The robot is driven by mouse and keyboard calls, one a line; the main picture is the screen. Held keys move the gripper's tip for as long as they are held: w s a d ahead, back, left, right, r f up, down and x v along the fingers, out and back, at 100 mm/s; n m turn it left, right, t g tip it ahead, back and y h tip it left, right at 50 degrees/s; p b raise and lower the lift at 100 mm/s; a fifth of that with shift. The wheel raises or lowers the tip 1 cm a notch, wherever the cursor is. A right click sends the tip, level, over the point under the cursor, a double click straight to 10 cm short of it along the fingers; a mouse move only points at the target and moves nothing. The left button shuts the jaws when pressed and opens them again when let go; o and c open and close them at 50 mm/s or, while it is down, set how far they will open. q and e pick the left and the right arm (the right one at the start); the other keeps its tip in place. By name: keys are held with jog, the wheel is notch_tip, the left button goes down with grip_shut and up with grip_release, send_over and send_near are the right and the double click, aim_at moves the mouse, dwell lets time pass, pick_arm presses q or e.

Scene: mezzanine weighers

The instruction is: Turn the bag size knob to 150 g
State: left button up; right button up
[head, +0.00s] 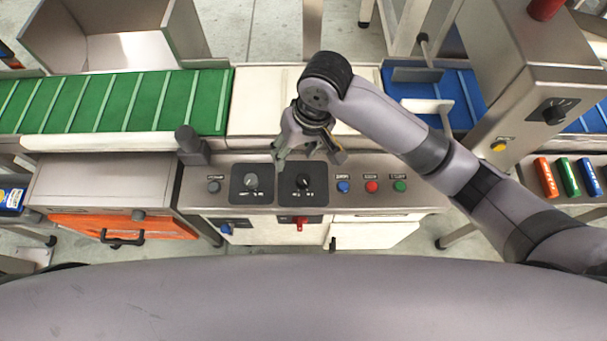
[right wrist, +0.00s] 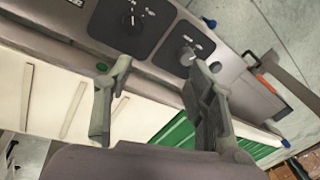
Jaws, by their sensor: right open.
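The console (head: 425,197) has two dial knobs, and I cannot read which is the bag size knob. A grey knob (head: 251,182) sits on the left dark plate, and a black knob (head: 303,182) sits on the plate to its right. In the right wrist view the grey knob (right wrist: 187,56) is close to one fingertip, with the black knob (right wrist: 131,22) further left. Both pointers and scale marks show, but the numbers are too small to read. My right gripper (head: 308,156) is open and empty above the console, behind the black knob. My left gripper is not in view.
Blue (head: 343,187), red (head: 372,187) and green (head: 400,187) buttons lie right of the knobs. A dark upright post (head: 190,143) stands at the console's left. A green belt (head: 120,103) runs behind on the left. An orange drawer (head: 120,227) is at lower left.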

aim_at(304, 180)
jog(key=f, duration=0.5)
jog(key=d+f+h, duration=0.1)
jog(key=f, duration=0.4)
jog(key=w+f+h, duration=0.1)
jog(key=f, duration=0.4)
jog(key=shift+d, duration=0.4)
